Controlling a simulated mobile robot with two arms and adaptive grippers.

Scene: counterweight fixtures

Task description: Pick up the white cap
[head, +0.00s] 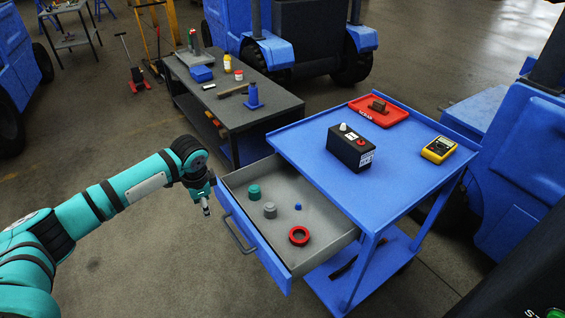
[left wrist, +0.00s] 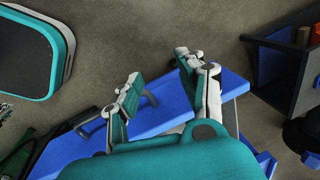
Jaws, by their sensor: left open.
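The white cap (head: 343,127) sits on top of the black battery (head: 349,149), near its left end. The battery stands on the top of the blue cart (head: 325,180). My left gripper (head: 206,209) hangs beside the left edge of the cart's open drawer, well to the left of the cap and apart from it. In the left wrist view my left gripper (left wrist: 157,67) is open with nothing between its fingers. The cap does not show in that view. My right gripper is not in view.
The pulled-out drawer (head: 325,246) holds a teal cylinder (head: 253,192), a grey cylinder (head: 270,210), a small blue piece (head: 298,206) and a red ring (head: 299,236). A red tray (head: 392,117) and a yellow meter (head: 439,149) are on the cart. A dark bench (head: 275,112) stands behind.

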